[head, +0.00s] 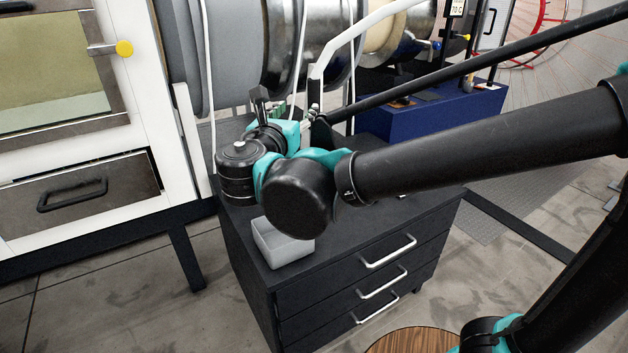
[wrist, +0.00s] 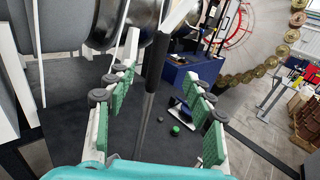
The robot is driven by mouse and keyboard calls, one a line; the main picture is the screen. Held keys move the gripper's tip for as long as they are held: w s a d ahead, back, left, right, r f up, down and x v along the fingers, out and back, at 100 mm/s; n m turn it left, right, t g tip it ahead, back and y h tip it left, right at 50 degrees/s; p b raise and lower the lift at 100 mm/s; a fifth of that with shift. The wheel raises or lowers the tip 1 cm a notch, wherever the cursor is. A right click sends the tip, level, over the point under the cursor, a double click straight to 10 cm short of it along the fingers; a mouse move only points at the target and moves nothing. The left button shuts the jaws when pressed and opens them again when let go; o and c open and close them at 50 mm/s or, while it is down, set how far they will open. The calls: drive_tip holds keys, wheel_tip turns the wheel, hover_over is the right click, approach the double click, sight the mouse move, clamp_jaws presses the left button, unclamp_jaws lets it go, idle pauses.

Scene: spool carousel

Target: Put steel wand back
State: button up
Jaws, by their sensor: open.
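My gripper (head: 287,108) is open above the back of the black drawer cabinet, in front of the large spools. In the wrist view its two green-padded fingers (wrist: 160,75) are spread wide. A long dark bar (wrist: 149,95) runs lengthwise through the view between them; I cannot tell whether it lies in the gap or beyond it. Neither finger visibly touches it. I cannot make out for certain which thing is the steel wand. My wrist and forearm hide much of the cabinet top in the head view.
The black cabinet (head: 355,285) has a small grey open bin (head: 285,248) at its front left. Large metal spools (head: 335,30) and a white curved bar (head: 365,25) stand close behind my gripper. A small green thing (wrist: 175,130) lies on the dark top. A blue box (head: 440,110) stands behind.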

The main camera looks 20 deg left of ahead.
sight(312, 92)
drive_tip(key=w, duration=1)
drive_tip(key=w+a, duration=0.1)
drive_tip(key=w, duration=0.5)
drive_tip(key=shift+a, duration=0.1)
clamp_jaws()
